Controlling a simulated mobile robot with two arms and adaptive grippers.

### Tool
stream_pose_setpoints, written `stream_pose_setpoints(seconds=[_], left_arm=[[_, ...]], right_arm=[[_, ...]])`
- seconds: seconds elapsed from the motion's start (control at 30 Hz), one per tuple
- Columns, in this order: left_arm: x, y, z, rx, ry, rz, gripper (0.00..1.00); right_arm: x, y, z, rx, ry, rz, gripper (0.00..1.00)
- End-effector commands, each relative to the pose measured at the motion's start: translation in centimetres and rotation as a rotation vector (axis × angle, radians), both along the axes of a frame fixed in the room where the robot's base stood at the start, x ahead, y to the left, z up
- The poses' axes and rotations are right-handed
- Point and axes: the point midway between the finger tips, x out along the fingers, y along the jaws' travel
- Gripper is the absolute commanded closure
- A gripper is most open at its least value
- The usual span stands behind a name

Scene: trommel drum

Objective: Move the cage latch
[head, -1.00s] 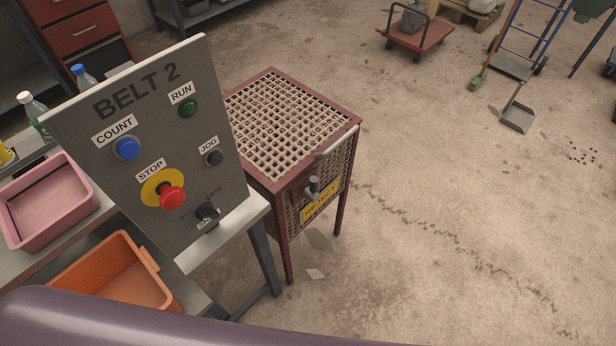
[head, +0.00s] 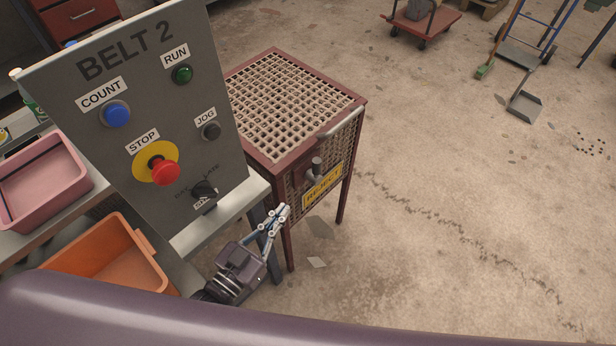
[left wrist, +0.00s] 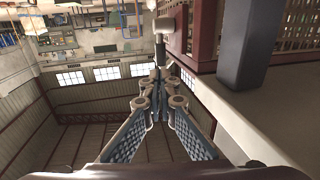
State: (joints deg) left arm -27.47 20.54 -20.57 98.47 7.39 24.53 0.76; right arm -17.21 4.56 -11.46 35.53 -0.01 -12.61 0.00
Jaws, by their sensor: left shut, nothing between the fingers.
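The cage latch (head: 316,168) is a grey metal knob on the front of the dark red mesh cage (head: 296,97), just above a yellow REJECT label (head: 322,187). My left gripper (head: 283,210) is below and to the left of the latch, apart from it, with its fingers together and nothing in them. In the left wrist view the shut fingertips (left wrist: 158,80) point toward a grey metal piece (left wrist: 160,48) that looks like the latch, beside the red frame. My right gripper is not in view.
The grey BELT 2 panel (head: 140,60) with buttons and a red stop knob stands left of the cage. A table leg (head: 258,215) is close to my left gripper. Pink (head: 75,200) and orange (head: 150,250) bins sit at the left. The floor at right is largely clear.

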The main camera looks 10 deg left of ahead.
Motion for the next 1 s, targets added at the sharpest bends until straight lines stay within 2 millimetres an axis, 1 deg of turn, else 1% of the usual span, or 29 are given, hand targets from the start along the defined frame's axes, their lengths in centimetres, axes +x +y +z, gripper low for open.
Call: stream_pose_setpoints(seconds=[0.03,0.3,0.5,0.7,1.0], left_arm=[[1.0,-0.4,0.3,-0.001,-0.005,0.000,1.00],[6.2,-2.8,0.3,0.000,-0.003,0.001,1.00],[9.3,-4.2,0.2,0.001,0.000,0.000,1.00],[10.8,-4.9,0.0,0.002,0.001,0.000,1.00],[11.0,-5.1,-0.1,0.002,0.002,0.000,1.00]], right_arm=[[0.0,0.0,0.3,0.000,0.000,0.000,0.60],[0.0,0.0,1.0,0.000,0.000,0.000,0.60],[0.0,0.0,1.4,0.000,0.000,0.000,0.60],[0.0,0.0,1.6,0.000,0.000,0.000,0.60],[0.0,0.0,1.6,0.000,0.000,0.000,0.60]])
